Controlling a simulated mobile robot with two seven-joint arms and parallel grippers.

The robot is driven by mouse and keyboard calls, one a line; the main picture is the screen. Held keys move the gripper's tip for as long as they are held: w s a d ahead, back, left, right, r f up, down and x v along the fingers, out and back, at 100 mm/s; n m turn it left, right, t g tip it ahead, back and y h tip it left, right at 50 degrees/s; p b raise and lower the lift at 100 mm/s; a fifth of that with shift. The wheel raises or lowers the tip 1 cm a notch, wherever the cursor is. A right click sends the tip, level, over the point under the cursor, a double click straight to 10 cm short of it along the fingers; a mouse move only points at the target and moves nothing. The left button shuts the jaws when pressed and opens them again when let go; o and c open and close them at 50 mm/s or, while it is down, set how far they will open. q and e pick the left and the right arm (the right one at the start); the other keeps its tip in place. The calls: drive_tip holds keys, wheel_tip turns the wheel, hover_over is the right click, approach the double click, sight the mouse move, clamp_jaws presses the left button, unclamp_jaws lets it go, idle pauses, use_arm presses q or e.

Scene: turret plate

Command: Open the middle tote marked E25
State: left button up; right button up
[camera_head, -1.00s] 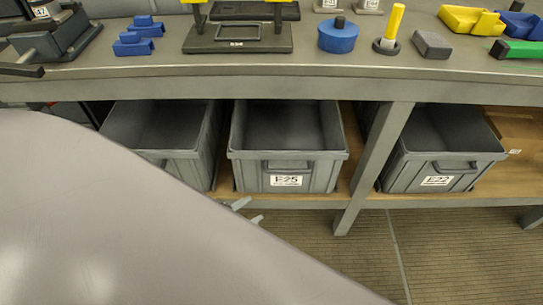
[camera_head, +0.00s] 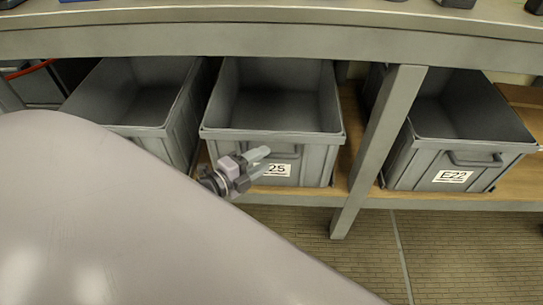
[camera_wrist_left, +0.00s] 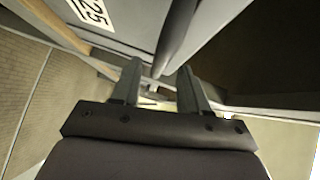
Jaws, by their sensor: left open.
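The middle tote (camera_head: 318,160) is a grey open-topped bin on the shelf under the bench. Its white label (camera_head: 277,169) reads 25, the rest being covered by my left gripper (camera_head: 264,162). This gripper is open, in front of the tote's front wall, beside the label. The label also shows at the top left of the left wrist view (camera_wrist_left: 90,12). There a dark grey bar (camera_wrist_left: 178,35), which looks like the tote's handle, runs down towards the gap between my open fingertips (camera_wrist_left: 160,72). Contact cannot be told. My right gripper is out of view.
A similar grey tote (camera_head: 130,95) stands to the left, partly behind my arm. Tote E22 (camera_head: 440,150) stands to the right, beyond a slanting grey bench leg (camera_head: 377,150). The bench edge (camera_head: 270,40) runs above. The floor (camera_head: 450,255) in front is clear.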

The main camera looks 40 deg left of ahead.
sight(268, 157)
use_arm(q)
drive_tip(key=shift+b+x, duration=0.35)
drive_tip(key=shift+x, duration=1.75)
clamp_jaws()
